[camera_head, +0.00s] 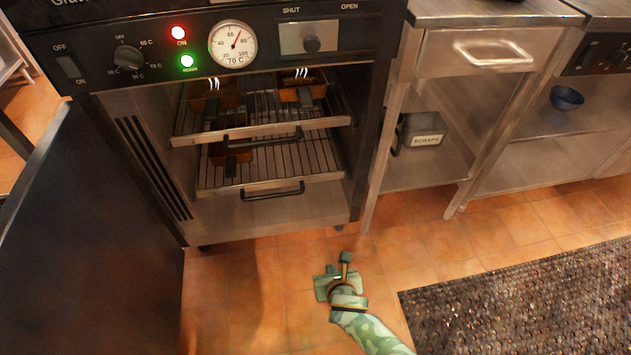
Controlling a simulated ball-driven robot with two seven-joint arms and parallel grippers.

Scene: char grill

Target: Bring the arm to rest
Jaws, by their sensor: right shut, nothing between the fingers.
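My right gripper (343,275) is low in the middle of the head view, over the tiled floor and in front of the warming cabinet. Its green patterned arm (372,331) comes in from the bottom, right of centre. The gripper is shut and empty, apart from the cabinet and its racks. My left gripper is not in view.
The warming cabinet (214,217) stands open, with its dark door (90,230) swung out to the left. Wire racks (270,163) inside hold several brown containers (297,92). A steel counter (490,12) with a SCRAPS bin (424,130) stands right. A dark mat (530,310) lies at lower right.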

